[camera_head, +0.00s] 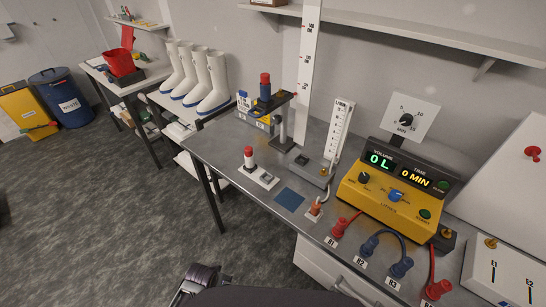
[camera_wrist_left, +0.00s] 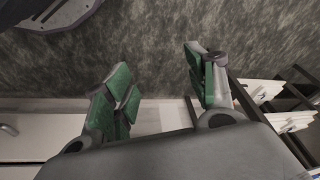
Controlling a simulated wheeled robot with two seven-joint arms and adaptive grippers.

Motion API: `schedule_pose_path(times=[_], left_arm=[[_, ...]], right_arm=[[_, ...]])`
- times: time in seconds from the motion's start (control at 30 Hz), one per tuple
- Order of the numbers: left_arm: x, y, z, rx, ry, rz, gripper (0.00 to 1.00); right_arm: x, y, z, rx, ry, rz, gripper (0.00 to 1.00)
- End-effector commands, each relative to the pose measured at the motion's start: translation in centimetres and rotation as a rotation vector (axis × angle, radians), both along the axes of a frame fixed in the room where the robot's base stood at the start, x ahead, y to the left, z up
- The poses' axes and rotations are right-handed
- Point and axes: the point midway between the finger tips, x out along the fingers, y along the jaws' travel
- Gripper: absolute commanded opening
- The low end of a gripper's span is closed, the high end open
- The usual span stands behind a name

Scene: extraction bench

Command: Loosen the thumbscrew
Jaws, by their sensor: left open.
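I cannot tell for certain which part is the thumbscrew. A brass knob (camera_head: 326,169) sits low on the flow meter (camera_head: 340,130). Another brass knob (camera_head: 491,243) is on the white panel at right. My left gripper (camera_head: 200,282) is at the bottom edge, in front of the bench and apart from these. In the left wrist view its green-padded fingers (camera_wrist_left: 160,85) are spread, with nothing between them. My right gripper is not in view.
A yellow control box (camera_head: 390,200) with displays stands at the bench's right. Red and blue cable plugs (camera_head: 370,245) line the front edge. White boots (camera_head: 205,80) stand on a side table.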

Motion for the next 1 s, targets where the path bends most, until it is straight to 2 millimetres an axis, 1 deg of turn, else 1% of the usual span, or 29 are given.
schedule_pose_path(times=[0.03, 0.27, 0.37, 0.47, 0.5, 0.6, 0.73, 0.9, 1.0], left_arm=[[0.7, 0.1, 1.1, 0.005, -0.018, -0.001, 0.56], [4.0, 1.0, 7.1, 0.045, -0.111, -0.006, 0.56], [5.8, 1.7, 9.8, 0.075, -0.173, -0.010, 0.56], [8.0, 2.7, 12.8, 0.117, -0.255, -0.016, 0.56], [9.2, 3.2, 14.3, 0.141, -0.299, -0.020, 0.56], [12.0, 4.4, 17.6, 0.202, -0.411, -0.031, 0.56], [15.5, 5.7, 21.6, 0.289, -0.556, -0.055, 0.56], [19.8, 7.0, 26.7, 0.409, -0.746, -0.103, 0.56], [22.1, 7.5, 29.8, 0.484, -0.858, -0.143, 0.56]], right_arm=[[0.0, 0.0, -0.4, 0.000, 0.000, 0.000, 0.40], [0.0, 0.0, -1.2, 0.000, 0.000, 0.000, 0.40], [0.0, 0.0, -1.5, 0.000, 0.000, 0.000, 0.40], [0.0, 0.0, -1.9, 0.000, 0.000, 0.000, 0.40], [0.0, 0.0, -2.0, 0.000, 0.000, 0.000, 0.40], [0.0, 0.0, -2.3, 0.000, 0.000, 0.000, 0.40], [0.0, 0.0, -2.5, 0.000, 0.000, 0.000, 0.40], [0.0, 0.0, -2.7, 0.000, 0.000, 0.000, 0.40], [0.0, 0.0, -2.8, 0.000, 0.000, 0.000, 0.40]])
